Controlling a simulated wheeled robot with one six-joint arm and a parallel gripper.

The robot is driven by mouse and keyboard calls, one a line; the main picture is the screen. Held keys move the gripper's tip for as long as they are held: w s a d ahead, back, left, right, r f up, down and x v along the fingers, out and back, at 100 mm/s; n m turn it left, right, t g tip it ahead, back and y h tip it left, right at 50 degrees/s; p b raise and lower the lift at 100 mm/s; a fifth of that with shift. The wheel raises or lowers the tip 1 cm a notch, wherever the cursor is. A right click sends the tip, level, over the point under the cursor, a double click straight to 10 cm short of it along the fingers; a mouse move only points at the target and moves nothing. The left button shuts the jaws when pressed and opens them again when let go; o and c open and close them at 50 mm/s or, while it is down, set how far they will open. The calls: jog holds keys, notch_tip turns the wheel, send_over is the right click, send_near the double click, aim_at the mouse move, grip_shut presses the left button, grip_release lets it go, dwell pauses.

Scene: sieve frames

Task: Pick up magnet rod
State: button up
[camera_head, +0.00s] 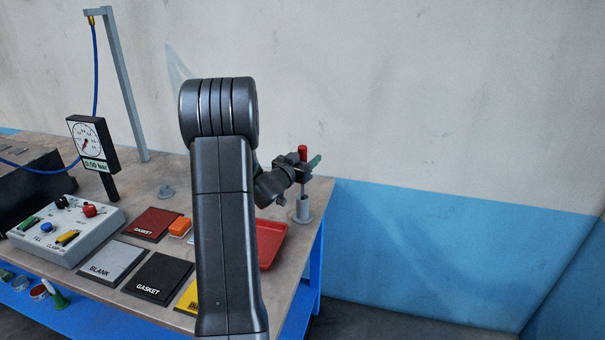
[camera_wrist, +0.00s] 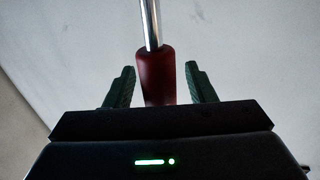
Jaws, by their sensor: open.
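The magnet rod has a red handle (camera_head: 303,152) and a thin metal shaft. It stands upright in a grey holder (camera_head: 302,210) near the right end of the workbench. My gripper (camera_head: 306,166) is at the handle's height in the head view. In the wrist view the red handle (camera_wrist: 156,76) lies between the two green fingers of my gripper (camera_wrist: 159,84), with a gap on each side. The gripper is open. The shiny shaft runs out past the top of the wrist view. My arm hides part of the bench.
A red tray (camera_head: 271,243) lies left of the holder. Gasket and blank plates (camera_head: 152,224), an orange block (camera_head: 180,227) and a control box (camera_head: 65,235) lie further left. A pressure gauge (camera_head: 88,140) stands at the back left. The bench's right edge is close to the holder.

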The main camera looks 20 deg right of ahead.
grip_shut()
